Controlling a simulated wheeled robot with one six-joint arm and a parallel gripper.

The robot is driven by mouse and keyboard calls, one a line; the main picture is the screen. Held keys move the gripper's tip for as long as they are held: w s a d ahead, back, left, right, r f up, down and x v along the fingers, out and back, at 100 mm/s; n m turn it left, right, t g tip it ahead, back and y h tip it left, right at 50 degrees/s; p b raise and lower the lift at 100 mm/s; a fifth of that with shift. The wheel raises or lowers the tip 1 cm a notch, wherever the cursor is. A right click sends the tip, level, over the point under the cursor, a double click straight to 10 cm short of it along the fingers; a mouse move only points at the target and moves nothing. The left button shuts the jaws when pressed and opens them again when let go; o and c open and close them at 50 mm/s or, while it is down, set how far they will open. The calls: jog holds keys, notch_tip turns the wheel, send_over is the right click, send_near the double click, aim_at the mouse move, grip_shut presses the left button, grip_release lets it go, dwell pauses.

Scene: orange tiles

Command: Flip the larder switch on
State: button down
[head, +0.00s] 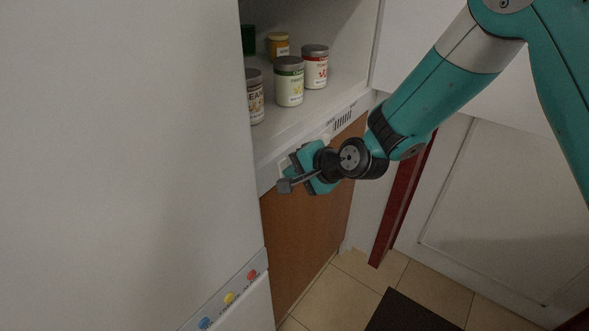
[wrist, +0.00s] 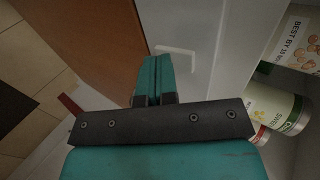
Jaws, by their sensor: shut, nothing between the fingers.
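The larder's open compartment shows in the head view, with a white strip (head: 268,177) along its front lower edge. A pale raised piece, which looks like the switch, shows in the wrist view (wrist: 177,50) as a white bracket-like outline on the strip. My gripper (head: 299,160) is in front of the strip in the head view and hides part of it. In the wrist view its teal fingers (wrist: 155,72) are together and empty, with their tips just beside the white outline. I cannot tell whether they touch it, nor the switch's position.
Several jars stand on the shelf, among them a green-labelled jar (head: 289,83) and a red-labelled jar (head: 315,68). A grille (head: 343,119) is on the strip. A brown panel (head: 305,235) lies below. Coloured buttons (head: 230,298) are at lower left. A dark mat (head: 410,314) lies on the tiles.

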jog(key=shift+f, duration=0.1)
jog(key=shift+w+a+b, duration=0.1)
jog(key=shift+b, duration=0.35)
jog(key=shift+r+p, duration=0.7)
jog(key=shift+r, duration=0.2)
